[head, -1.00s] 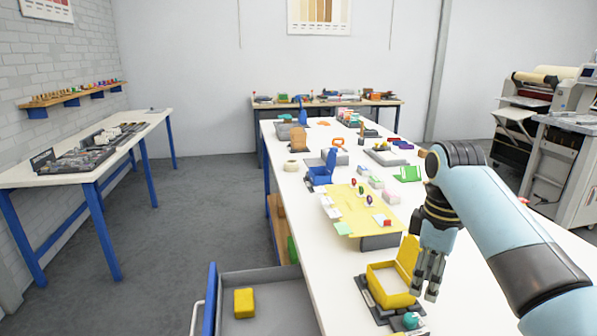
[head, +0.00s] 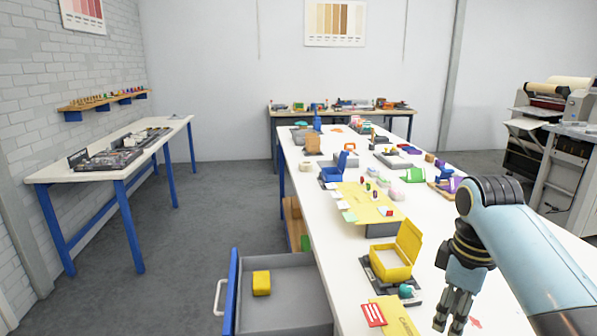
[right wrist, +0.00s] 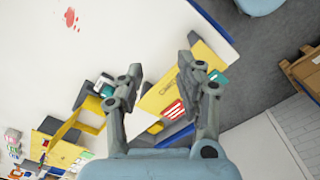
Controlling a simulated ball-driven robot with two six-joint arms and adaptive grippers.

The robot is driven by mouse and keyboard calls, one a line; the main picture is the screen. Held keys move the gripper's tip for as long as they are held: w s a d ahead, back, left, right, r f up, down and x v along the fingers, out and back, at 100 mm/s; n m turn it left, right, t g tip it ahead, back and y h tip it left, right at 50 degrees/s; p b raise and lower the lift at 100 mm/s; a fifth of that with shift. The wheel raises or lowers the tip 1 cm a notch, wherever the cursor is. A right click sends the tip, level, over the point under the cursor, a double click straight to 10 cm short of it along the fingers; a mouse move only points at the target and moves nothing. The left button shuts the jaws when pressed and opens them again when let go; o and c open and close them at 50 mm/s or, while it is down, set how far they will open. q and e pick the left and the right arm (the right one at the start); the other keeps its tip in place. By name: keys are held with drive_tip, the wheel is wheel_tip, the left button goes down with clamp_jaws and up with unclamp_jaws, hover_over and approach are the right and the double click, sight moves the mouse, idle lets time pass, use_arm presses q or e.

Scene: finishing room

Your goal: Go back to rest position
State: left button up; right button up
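My right gripper (head: 453,312) hangs over the near right part of the long white table (head: 455,222) in the head view, pointing down. In the right wrist view the two fingers of this gripper (right wrist: 160,72) stand apart with nothing between them. A yellow folder (right wrist: 172,92) with a red and white label lies below and beyond the fingers. The folder also shows in the head view (head: 398,318), left of the gripper. My left gripper is not in view.
A yellow box (head: 389,264) with its lid up stands left of the right gripper, a teal item (head: 405,291) beside it. An open grey drawer (head: 300,285) with a blue front holds a yellow block (head: 261,283). Floor on the left is clear.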

drive_tip(key=s+d+f+m+t, duration=0.1)
drive_tip(key=s+m, duration=0.1)
drive_tip(key=s, duration=0.4)
drive_tip(key=s+d+f+m, duration=0.1)
drive_tip(key=s+f+m, duration=0.1)
drive_tip(key=s, duration=0.5)
drive_tip(key=s+r+m+t, duration=0.2)
drive_tip(key=s+r+m, duration=0.35)
drive_tip(key=s, duration=0.85)
wheel_tip(320, 180, down, 34)
drive_tip(key=d+g+b, duration=0.1)
drive_tip(key=d+b, duration=0.1)
drive_tip(key=b, duration=0.8)
use_arm(q)
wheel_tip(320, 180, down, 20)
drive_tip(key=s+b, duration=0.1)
drive_tip(key=b, duration=0.8)
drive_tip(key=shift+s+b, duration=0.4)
use_arm(e)
drive_tip(key=s+f, duration=1)
drive_tip(key=f, duration=0.4)
drive_tip(key=s+f+g, duration=0.1)
drive_tip(key=s+f, duration=0.9)
drive_tip(key=f, duration=0.4)
drive_tip(key=shift+d+h, duration=0.3)
drive_tip(key=shift+d, duration=0.1)
